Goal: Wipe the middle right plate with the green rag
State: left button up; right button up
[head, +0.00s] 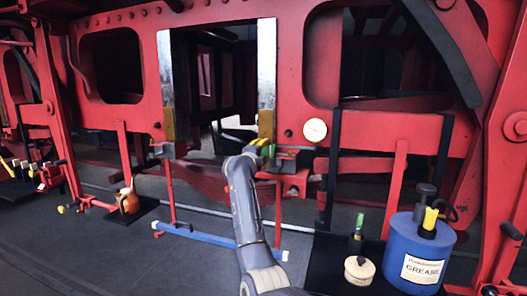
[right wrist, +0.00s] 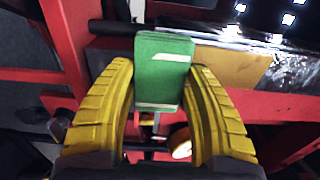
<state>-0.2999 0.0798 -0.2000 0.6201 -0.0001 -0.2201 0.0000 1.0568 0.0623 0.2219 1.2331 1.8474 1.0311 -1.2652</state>
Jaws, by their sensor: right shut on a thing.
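My right gripper (head: 264,147) is at the lower end of the right upright of the red frame's central opening. In the right wrist view its yellow fingers (right wrist: 162,75) are shut on the green rag (right wrist: 163,60), a flat block with a pale stripe. In the head view the rag is too small and too covered to make out surely. A shiny steel plate (head: 266,62) with a brass-coloured lower part (head: 266,124) lines that upright, just above the gripper. The plate also shows in the right wrist view (right wrist: 225,34), beyond the rag; contact cannot be told. My left gripper is out of view.
A matching steel plate (head: 165,65) lines the opening's left side. A round gauge (head: 315,130) is right of my gripper. A blue grease drum (head: 418,255) and a cream jar (head: 359,272) stand at the lower right. A blue bar (head: 205,235) lies low in front.

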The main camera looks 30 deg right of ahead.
jog(key=shift+v, duration=2.1)
jog(key=shift+a, duration=0.15)
jog(key=shift+v, duration=1.4)
